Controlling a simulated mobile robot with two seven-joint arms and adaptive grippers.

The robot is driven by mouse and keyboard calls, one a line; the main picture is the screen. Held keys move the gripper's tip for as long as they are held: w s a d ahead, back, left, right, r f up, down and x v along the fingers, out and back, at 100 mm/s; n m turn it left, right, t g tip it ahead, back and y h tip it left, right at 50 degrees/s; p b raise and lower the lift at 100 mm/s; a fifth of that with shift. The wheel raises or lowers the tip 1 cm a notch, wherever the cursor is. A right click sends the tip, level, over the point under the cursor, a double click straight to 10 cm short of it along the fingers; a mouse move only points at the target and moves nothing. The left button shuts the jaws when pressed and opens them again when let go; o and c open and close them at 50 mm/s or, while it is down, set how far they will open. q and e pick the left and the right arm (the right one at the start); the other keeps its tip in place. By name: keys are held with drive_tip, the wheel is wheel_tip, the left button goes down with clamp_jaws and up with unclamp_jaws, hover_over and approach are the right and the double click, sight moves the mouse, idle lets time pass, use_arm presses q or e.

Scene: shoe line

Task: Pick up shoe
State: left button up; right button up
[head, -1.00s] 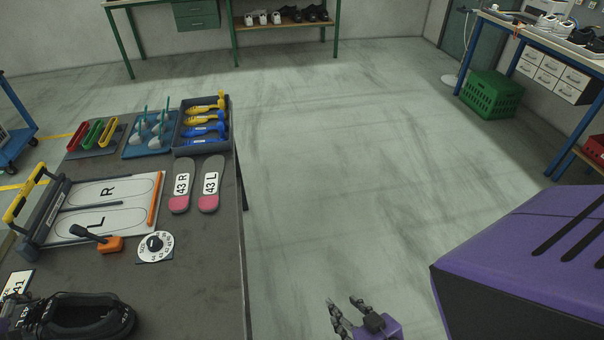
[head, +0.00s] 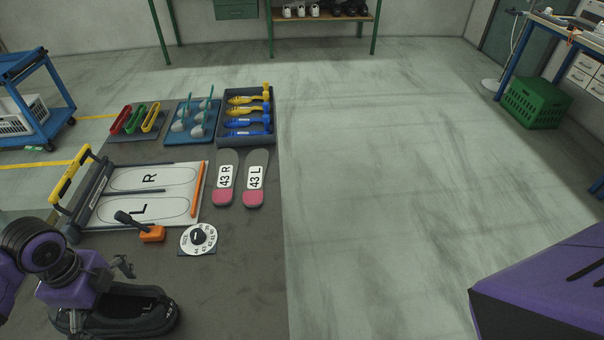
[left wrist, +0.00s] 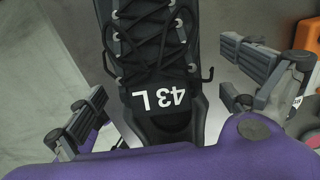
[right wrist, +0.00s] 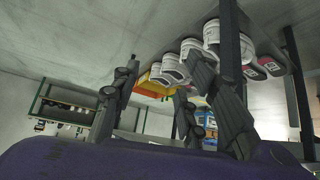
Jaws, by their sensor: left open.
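A black lace-up shoe (head: 155,318) lies on the near left part of the dark table in the head view, partly covered by my left gripper and arm. The left wrist view shows the shoe (left wrist: 150,70) with white "43 L" lettering. My left gripper (head: 122,268) is over the shoe, its fingers open on either side of it. No firm contact shows. My right gripper (right wrist: 160,100) shows in the right wrist view, its fingers apart and empty, away from the shoe. It is outside the head view.
Beyond the shoe on the table (head: 245,290) are a dial (head: 198,239), an orange-based lever (head: 152,233), a sizing board (head: 150,210), insoles (head: 256,180) and a tray of shoe trees (head: 222,115). A blue cart (head: 40,100) stands left. The floor right of the table is clear.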

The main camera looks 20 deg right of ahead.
sight(118, 313)
use_arm(q)
wheel_tip(118, 313, down, 4)
drive_tip(key=shift+w+a+r, duration=0.1)
drive_tip(key=shift+r, duration=0.1)
drive_tip(key=c, duration=1.6)
use_arm(e)
drive_tip(key=s, duration=0.2)
drive_tip(key=shift+s+d+f+g, duration=0.25)
drive_tip(key=shift+s+f+g, duration=0.05)
drive_tip(key=shift+s, duration=0.1)
